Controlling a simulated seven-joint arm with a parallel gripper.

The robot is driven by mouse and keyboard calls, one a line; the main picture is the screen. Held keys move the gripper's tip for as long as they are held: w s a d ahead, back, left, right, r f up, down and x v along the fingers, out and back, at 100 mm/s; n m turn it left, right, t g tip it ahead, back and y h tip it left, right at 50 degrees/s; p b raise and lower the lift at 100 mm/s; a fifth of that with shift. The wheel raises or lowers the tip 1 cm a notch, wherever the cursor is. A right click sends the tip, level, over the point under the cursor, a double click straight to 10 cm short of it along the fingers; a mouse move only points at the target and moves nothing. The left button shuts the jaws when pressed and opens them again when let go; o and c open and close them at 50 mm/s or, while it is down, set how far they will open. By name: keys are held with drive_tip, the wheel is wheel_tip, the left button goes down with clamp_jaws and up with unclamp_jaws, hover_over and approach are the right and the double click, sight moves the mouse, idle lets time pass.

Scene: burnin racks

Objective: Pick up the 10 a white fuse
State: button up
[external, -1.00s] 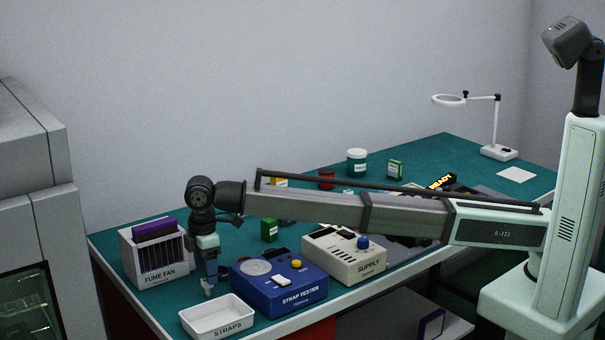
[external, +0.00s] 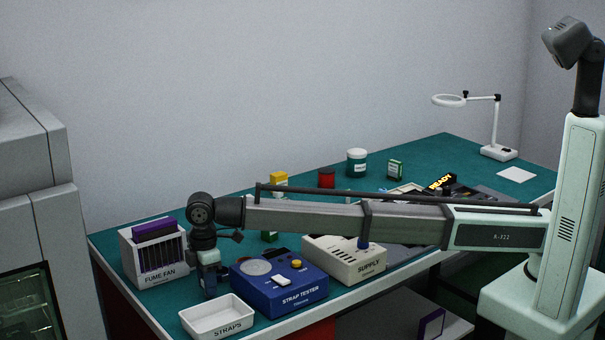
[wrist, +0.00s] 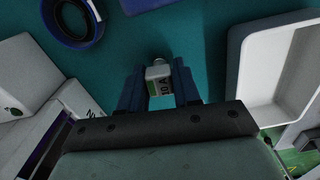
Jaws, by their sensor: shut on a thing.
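The fuse cannot be made out there. Whether it still touches the bench is hard to tell.
The white straps tray (external: 217,330) stands close in front, also at right in the wrist view (wrist: 237,70). A blue ring (wrist: 94,38) lies nearby on the green bench.

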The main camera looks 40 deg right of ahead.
drive_tip(key=shift+c, duration=1.1)
